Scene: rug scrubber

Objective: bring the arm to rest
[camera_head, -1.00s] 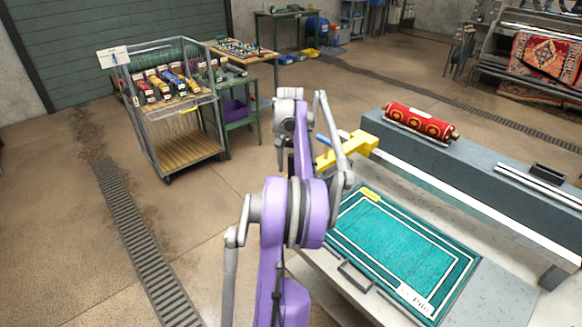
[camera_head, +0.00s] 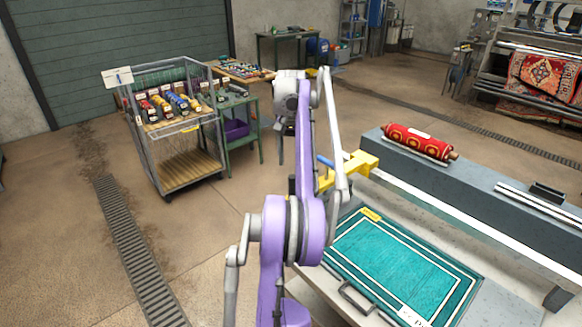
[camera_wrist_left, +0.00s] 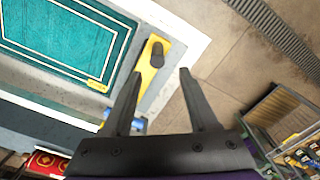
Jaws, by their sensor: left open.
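My left arm (camera_head: 308,130), purple and grey, rises from the bottom of the head view and bends down at its upper joint. Its gripper is largely hidden behind the arm there. In the left wrist view my left gripper (camera_wrist_left: 160,75) has its two dark fingers apart, with nothing held between them. Beyond the fingers is a yellow bracket (camera_wrist_left: 147,78) with a dark knob, at the corner of the work table. My right gripper is not in view.
A teal framed rug (camera_head: 395,262) lies on the table (camera_head: 510,305) at the right. A rolled red rug (camera_head: 415,140) rests on the grey beam behind. A wire cart (camera_head: 190,165) stands at the left. The floor between cart and table is open.

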